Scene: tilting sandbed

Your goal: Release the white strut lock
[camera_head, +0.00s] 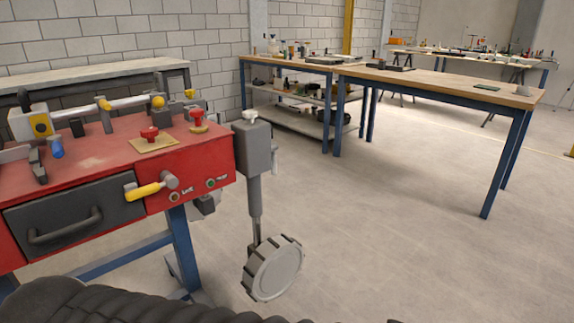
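A small white knob (250,116), which looks like the white strut lock, sits on top of a grey box-shaped housing (254,150) at the right end of the red bench. A grey strut (255,196) runs down from the housing to a notched grey wheel or foot (273,269) near the floor. I cannot tell the lock's state from here. My gripper is not in view. A dark ribbed shape along the bottom edge looks like part of my own arm.
The red bench (88,165) carries red knobs (197,118), a yellow-handled lever (150,188) and a drawer (75,222). Wooden workbenches (440,82) stand behind. The floor (390,240) right of the strut is clear.

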